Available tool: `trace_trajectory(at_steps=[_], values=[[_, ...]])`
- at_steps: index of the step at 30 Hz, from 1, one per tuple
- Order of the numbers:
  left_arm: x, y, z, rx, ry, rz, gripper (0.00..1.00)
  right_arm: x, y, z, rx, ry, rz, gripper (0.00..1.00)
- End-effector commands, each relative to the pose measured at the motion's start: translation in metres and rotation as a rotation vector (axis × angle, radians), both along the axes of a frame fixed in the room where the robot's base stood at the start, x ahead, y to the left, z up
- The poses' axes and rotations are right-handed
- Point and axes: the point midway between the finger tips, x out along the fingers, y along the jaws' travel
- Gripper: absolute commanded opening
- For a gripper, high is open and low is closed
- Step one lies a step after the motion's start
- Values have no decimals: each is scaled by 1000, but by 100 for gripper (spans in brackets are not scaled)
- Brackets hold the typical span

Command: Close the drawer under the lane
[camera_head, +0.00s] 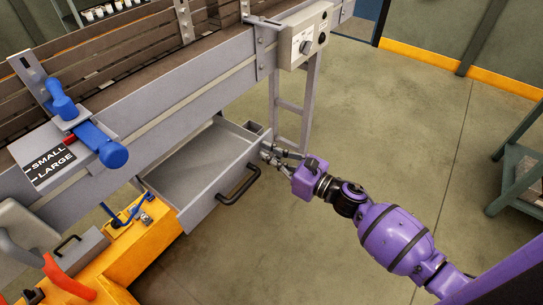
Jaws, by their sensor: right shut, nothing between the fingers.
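The drawer (185,173) is a grey tray under the lane (150,84), pulled out towards the front right. Its inside looks empty. A black bar handle (239,185) is on its front panel. My right gripper (268,154), on a purple arm, is shut with nothing between its fingers. It is at the upper right end of the drawer's front panel, above and right of the handle. I cannot tell whether the fingertips touch the panel. My left gripper is not in view.
A control box (306,37) with a knob is fixed to the lane above the drawer. A blue-handled lever (87,130) is at the left, by a SMALL/LARGE label (51,167). A yellow cart (140,245) stands below left. A green shelf (520,165) is at the right. The floor between is clear.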

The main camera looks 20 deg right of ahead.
Motion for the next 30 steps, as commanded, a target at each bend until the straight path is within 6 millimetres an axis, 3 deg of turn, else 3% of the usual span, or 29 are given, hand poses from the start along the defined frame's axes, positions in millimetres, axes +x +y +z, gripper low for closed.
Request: trace_trajectory(at_steps=[8,21,30], values=[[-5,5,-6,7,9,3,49,13,11,0,1,-2,2,0],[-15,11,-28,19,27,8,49,97,76,-3,1,1,1,0],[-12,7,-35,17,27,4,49,134,105,-1,0,0,1,0]])
